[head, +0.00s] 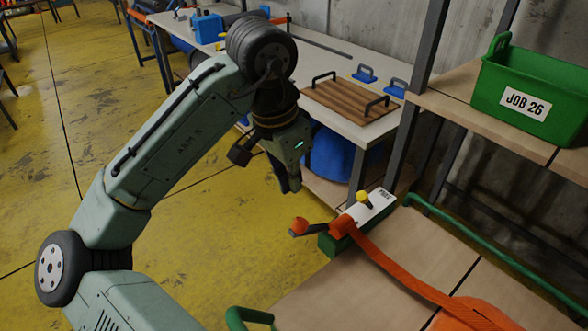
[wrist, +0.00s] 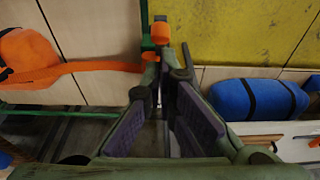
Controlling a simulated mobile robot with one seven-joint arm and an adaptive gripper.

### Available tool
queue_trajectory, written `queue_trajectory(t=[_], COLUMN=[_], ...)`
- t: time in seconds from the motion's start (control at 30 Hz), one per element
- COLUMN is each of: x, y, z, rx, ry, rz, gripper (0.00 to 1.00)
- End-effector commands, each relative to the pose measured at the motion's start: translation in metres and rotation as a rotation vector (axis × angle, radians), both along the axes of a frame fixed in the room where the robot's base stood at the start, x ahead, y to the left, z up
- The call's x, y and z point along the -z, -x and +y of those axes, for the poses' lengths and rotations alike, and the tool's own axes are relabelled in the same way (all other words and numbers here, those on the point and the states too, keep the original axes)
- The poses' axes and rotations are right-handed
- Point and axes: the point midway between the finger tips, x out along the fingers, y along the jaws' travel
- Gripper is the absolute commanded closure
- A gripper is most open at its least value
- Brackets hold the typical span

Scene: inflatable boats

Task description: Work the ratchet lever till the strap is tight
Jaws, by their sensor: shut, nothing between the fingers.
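The orange ratchet (head: 342,226) sits on a green block at the near bench's corner. Its short lever (head: 317,231) points left and ends in an orange knob (head: 299,226). An orange strap (head: 405,283) runs from the ratchet to an orange bundle (head: 470,318); the strap (wrist: 90,67) also shows in the wrist view. My gripper (head: 291,186) hangs above and behind the lever, apart from it, fingers pointing down. In the wrist view the fingers (wrist: 166,75) are shut and empty, with an orange end piece (wrist: 160,33) beyond their tips. Strap tension cannot be told.
A white plate (head: 372,206) with lettering and a yellow knob (head: 364,200) lies beside the ratchet. Green rails (head: 490,250) edge the bench. A shelf with a green bin (head: 530,95) stands right. A blue roll (head: 328,155) lies under the back table. Yellow floor is open at left.

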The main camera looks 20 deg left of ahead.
Motion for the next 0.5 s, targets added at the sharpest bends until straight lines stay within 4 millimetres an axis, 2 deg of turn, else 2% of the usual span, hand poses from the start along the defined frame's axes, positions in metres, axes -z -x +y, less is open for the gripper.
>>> queue_trajectory(t=[0.03, 0.2, 0.3, 0.5], x=[0.014, 0.045, 0.061, 0.081], y=[-0.001, -0.007, -0.010, -0.013], z=[-0.001, -0.005, -0.007, -0.009], rx=[0.001, 0.001, 0.001, 0.001], ry=[0.002, 0.001, 0.001, 0.002], rz=[0.000, -0.003, -0.003, -0.005], gripper=[1.00, 1.00, 1.00, 1.00])
